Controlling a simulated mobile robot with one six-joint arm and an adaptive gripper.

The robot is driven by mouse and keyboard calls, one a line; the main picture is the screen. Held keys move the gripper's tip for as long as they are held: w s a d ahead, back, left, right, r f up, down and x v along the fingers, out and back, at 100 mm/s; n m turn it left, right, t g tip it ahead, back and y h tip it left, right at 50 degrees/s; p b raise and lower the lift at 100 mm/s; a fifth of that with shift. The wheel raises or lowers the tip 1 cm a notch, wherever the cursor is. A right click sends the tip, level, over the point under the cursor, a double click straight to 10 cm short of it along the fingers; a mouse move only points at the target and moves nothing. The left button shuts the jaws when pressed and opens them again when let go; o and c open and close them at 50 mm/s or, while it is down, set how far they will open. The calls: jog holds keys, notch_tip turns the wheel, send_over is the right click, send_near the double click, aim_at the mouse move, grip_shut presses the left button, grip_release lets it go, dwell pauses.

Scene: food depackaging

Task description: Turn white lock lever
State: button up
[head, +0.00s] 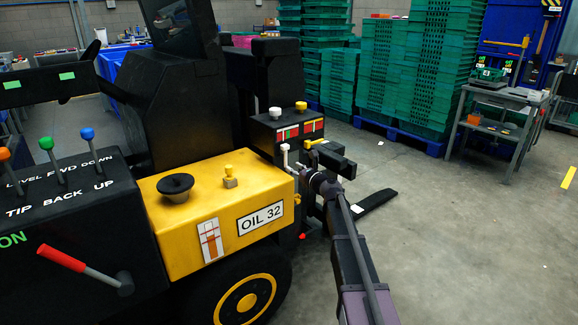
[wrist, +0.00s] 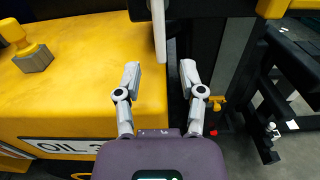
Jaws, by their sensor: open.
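The white lock lever (head: 285,155) hangs upright at the rear corner of the yellow machine housing, below a black panel. In the wrist view the white lever (wrist: 159,32) points down from the top edge, and its upper end is cut off. My gripper (wrist: 160,70) is open, with its two grey fingers spread either side of the lever's line. The lever's lower end shows just ahead of the fingertips, roughly midway between them. I see no contact. In the head view my gripper (head: 301,171) is close beside the lever, small and partly lost against the dark parts.
The yellow housing (head: 220,215) with its OIL 32 label lies left of my gripper. A yellow lever (head: 315,142) and black blocks (head: 337,163) are close by. The black control panel (head: 287,130) carries white and yellow knobs. Open floor (head: 450,240) lies to the right.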

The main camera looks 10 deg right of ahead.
jog(key=v, duration=0.7)
dwell(0.3)
jog(key=s+a+f+n+g+h, duration=0.1)
jog(key=s+a+f+n+g, duration=0.4)
jog(key=s+n, duration=0.35)
jog(key=s+a+f+n+g, duration=0.4)
jog(key=s+f+n, duration=0.3)
jog(key=s+n, duration=0.15)
jog(key=s+d+f+n+g+h, duration=0.2)
jog(key=s+n+h, duration=0.15)
jog(key=s, duration=0.25)
jog(key=s+d+f+n+g+h, duration=0.2)
jog(key=s+d+n, duration=0.1)
jog(key=s+n, duration=0.25)
jog(key=s+d+f+n+g+h, duration=0.2)
jog(key=s+f+n+g+h, duration=0.15)
jog(key=s, duration=0.35)
notch_tip(320, 180, up, 27)
jog(key=y+p, duration=0.1)
jog(key=p, duration=2.4)
jog(key=shift+n+t+p, duration=0.35)
jog(key=shift+t+p, duration=0.05)
jog(key=shift+t, duration=0.05)
jog(key=shift+w+f, duration=0.1)
jog(key=shift+f, duration=0.1)
